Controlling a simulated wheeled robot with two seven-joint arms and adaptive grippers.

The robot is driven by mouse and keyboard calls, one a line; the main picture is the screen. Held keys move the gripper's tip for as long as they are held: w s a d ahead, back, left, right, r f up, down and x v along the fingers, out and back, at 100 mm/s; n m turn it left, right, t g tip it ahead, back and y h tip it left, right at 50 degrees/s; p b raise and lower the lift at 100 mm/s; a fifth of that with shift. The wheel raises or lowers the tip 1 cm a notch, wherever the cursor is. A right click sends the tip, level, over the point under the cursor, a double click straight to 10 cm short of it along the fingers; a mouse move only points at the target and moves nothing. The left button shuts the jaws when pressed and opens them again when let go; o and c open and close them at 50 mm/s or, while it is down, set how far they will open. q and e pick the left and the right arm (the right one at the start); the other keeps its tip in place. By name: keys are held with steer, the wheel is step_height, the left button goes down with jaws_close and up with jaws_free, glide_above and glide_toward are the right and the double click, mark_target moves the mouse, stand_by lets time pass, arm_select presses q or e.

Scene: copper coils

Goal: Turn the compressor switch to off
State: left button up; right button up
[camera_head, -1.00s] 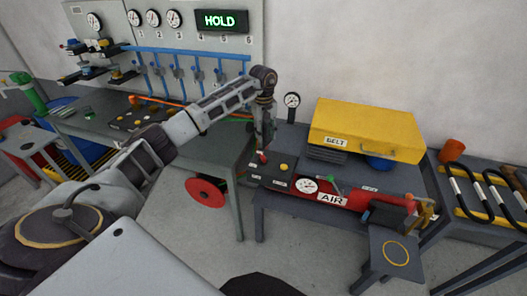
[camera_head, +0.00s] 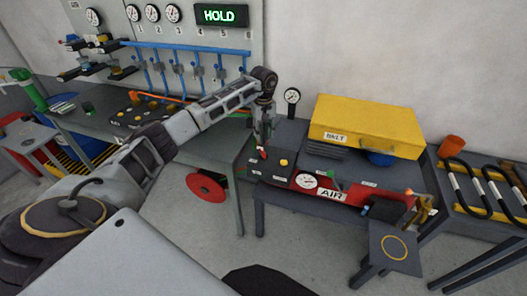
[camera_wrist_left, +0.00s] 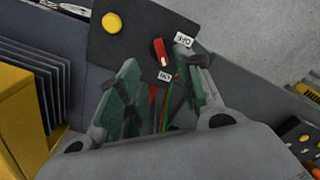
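The compressor (camera_head: 333,192), marked AIR, is a red tank with a gauge on the dark bench. At its left end is a dark switch panel (camera_head: 271,172) with a yellow button. The red switch (camera_head: 263,154) stands on this panel; in the left wrist view the switch (camera_wrist_left: 161,52) lies between an OFF label (camera_wrist_left: 183,39) and an ON label (camera_wrist_left: 165,76). My left gripper (camera_head: 263,145) points down just over the switch. In the left wrist view its green-padded fingers (camera_wrist_left: 160,85) are apart, with the switch just beyond their tips. I cannot tell whether they touch it.
A yellow BELT case (camera_head: 366,125) stands behind the compressor, beside dark fins (camera_head: 325,150). A small gauge (camera_head: 291,97) rises behind the panel. A grey table (camera_head: 211,150) is left, with a red reel (camera_head: 206,187) below its edge. Curved hoses (camera_head: 455,187) lie right.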

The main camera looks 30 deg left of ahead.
mark_target(263, 153)
arm_select(q)
step_height(263, 153, down, 11)
steer(key=shift+r+p, duration=0.2)
steer(key=shift+p, duration=0.65)
jaws_close()
